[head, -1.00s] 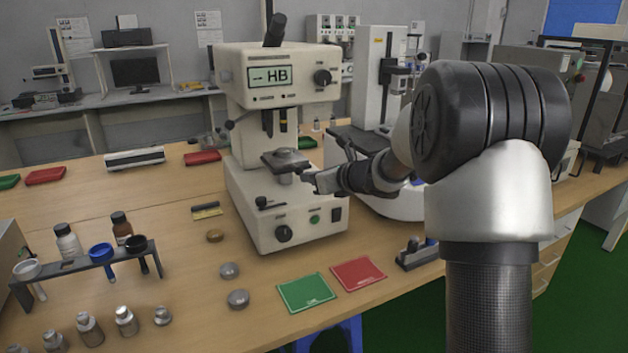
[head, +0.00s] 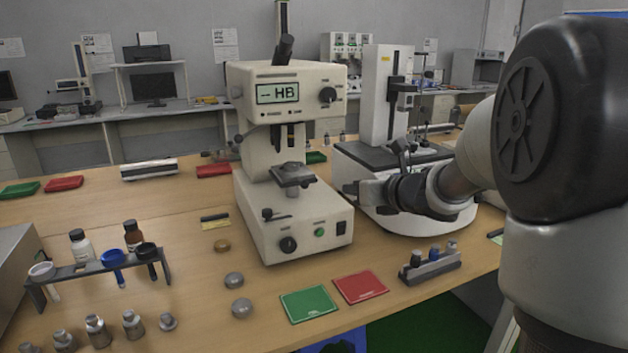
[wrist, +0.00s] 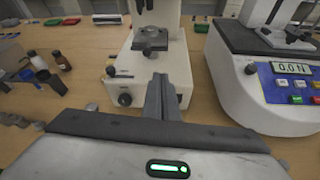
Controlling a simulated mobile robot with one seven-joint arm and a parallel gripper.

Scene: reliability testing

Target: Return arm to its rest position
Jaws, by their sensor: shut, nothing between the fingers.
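My gripper (head: 352,190) shows at the end of my arm in the head view, just right of the hardness tester's stage and in front of the machine on its right. It is shut and empty. In the wrist view the closed fingers (wrist: 160,92) point forward at the tester. The hardness tester (head: 290,215) is a cream machine with an "HB" display. Its stage (head: 291,176) is bare in the head view, and the stage also shows in the wrist view (wrist: 152,42). My arm's large dark joint fills the right of the head view.
A force tester (head: 400,160) stands close behind and right of my gripper. Green (head: 309,304) and red (head: 360,287) mats lie on the table front, beside a small dark rack (head: 431,266). A vial rack (head: 90,269) and metal weights are at left.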

